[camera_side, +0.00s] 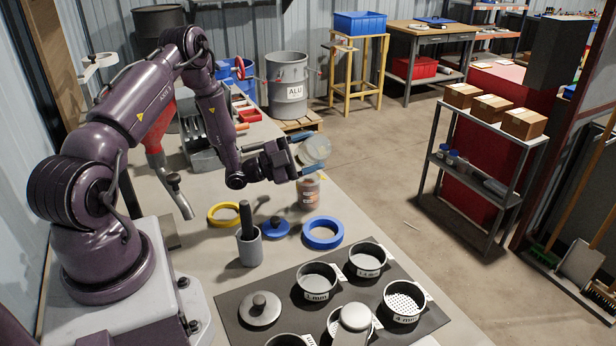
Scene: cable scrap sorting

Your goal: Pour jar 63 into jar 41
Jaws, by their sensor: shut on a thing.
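My gripper (308,155) is shut on a clear jar (316,150), with its blue-tipped fingers at the jar's sides. The held jar is above the bench and looks tilted. A second jar (309,194) stands upright on the bench just below it, with brownish contents and a pale label. A small yellowish patch shows between the two jars; I cannot tell whether it is falling material. The numbers on both jars are too small to read, so I cannot tell which is 63 and which is 41.
A blue ring (323,243), a blue lid-like piece (275,228), a yellow ring (224,206) and a grey mortar with pestle (249,246) are nearby on the bench. Several labelled sieves stand on a dark mat (236,307) in front. The bench's right edge is close to the standing jar.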

